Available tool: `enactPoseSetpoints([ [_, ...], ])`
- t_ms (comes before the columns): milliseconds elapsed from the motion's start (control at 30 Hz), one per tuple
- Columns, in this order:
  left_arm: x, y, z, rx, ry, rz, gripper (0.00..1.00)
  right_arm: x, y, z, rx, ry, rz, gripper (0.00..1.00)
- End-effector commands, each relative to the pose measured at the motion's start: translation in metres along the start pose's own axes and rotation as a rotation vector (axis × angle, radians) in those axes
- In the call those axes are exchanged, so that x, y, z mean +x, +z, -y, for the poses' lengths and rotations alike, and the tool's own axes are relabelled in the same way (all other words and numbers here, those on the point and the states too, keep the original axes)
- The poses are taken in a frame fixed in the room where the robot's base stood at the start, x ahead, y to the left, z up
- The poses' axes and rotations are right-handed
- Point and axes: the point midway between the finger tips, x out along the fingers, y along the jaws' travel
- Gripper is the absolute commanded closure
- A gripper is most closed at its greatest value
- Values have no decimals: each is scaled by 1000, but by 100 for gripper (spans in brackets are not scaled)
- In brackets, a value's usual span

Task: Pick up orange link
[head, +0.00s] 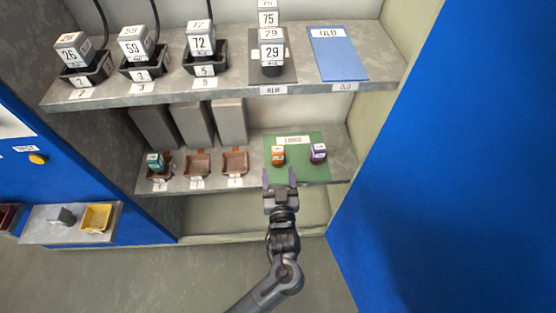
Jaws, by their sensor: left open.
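The orange link (278,154) is a small block with an orange body and a pale label on top. It stands on the green mat (299,171) on the lower shelf, near the mat's left side. A purple block (318,153) stands to its right on the same mat. My left gripper (279,179) is open, its two fingers pointing toward the shelf. It is in front of the orange link and just below it in the picture, and nothing shows between the fingers. My right gripper is not in view.
Brown trays (197,164) sit left of the mat, the leftmost with a teal block (154,162). The upper shelf (180,90) above holds numbered blocks in black holders and a blue mat (337,55). A blue panel (440,200) stands at the right.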

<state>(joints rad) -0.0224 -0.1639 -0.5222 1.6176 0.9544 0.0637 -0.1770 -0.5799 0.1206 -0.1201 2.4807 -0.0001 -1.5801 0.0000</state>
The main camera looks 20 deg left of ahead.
Motion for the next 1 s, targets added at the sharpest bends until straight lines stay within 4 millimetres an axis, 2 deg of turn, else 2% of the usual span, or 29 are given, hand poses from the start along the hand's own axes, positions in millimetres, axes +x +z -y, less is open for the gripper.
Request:
enactPoseSetpoints([
  [100,18,2,0,1,0,-3,32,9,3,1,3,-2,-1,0],
  [200,28,1,0,0,0,-3,32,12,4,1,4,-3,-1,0],
  [467,41,3,-1,0,0,-2,32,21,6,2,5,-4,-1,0],
  [733,72,5,-5,0,-2,-3,32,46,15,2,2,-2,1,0],
  [1000,86,2,-5,0,0,0,32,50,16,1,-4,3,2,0],
])
